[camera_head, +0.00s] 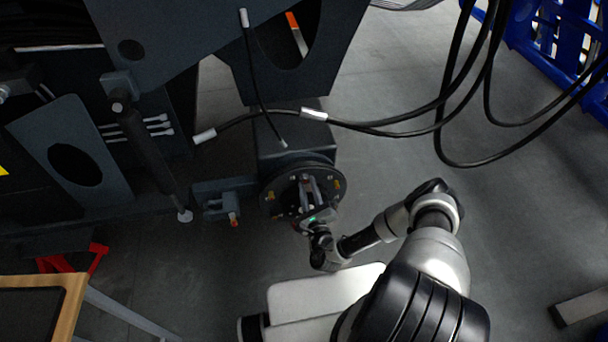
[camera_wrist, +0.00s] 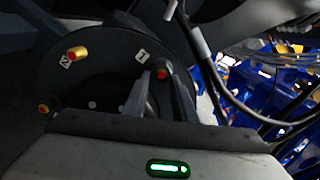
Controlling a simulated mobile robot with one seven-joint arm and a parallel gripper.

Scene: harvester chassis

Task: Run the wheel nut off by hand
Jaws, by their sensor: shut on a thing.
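The dark round wheel hub (camera_head: 270,207) faces me at the middle of the head view, with several brass-coloured studs around its face. In the wrist view the hub (camera_wrist: 110,50) fills the upper left, with labels 1 and 2 beside two studs. My gripper (camera_head: 309,184) reaches in front of the hub. In the wrist view its fingers (camera_wrist: 161,80) are shut around the wheel nut at the stud by label 1. Only a red-orange end (camera_wrist: 162,73) shows there; the fingers hide the rest. The stud by label 2 (camera_wrist: 76,53) stands clear of the fingers.
Black hoses (camera_head: 385,125) hang right of the hub, and one hose (camera_wrist: 215,80) runs close right of the fingers. A dark bracket (camera_head: 215,200) sits left of the hub. A wooden-edged table (camera_head: 70,300) is at lower left.

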